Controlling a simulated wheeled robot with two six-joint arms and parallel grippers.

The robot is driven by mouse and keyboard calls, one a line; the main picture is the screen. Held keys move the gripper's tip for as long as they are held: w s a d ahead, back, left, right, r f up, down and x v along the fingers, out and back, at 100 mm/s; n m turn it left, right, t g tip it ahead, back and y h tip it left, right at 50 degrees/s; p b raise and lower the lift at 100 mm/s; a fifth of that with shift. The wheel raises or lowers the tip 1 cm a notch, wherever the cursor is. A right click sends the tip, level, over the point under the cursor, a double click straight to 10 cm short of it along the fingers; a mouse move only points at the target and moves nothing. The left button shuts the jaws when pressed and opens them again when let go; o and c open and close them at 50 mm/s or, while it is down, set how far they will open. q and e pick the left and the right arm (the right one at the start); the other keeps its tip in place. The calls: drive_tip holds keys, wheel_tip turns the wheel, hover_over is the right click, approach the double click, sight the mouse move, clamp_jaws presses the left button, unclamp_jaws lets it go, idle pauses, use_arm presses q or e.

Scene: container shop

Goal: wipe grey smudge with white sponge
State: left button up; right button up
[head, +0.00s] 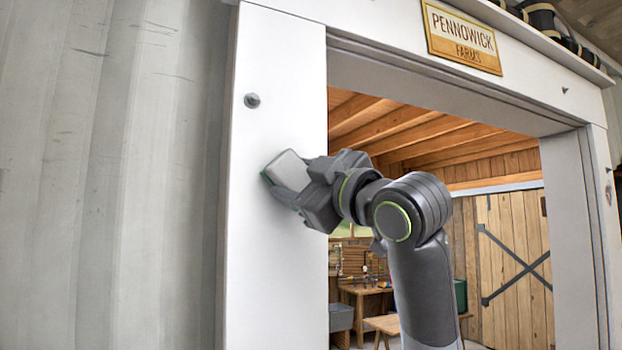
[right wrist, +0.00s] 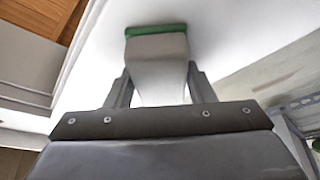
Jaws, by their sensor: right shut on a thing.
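My right gripper (head: 294,186) is shut on the white sponge (head: 287,167). The sponge also shows in the right wrist view (right wrist: 158,58), between the two fingers, with its green side facing the white door post (head: 275,265). The green side appears to touch the post's front face, a little below a bolt head. In the right wrist view the post face around the sponge is white with soft grey shading. I cannot tell smudge from shadow there, and I see no clear grey smudge in the head view. My left gripper is not in view.
A grey corrugated container wall (head: 110,180) lies left of the post. To the right is an open doorway into a wooden workshop with a workbench (head: 363,292). A sign (head: 462,36) hangs above the opening. A bolt head (head: 252,100) sticks out of the post.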

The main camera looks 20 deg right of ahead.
sight(281, 180)
drive_tip(key=shift+a, duration=2.65)
drive_tip(key=shift+s+d, duration=0.1)
drive_tip(key=shift+s+f, duration=0.1)
drive_tip(key=shift+s, duration=0.05)
drive_tip(key=shift+s+d+b, duration=0.1)
drive_tip(key=shift+s+b, duration=0.5)
drive_tip(key=shift+s, duration=0.15)
drive_tip(key=shift+s+b, duration=0.8)
drive_tip(key=shift+s, duration=1.25)
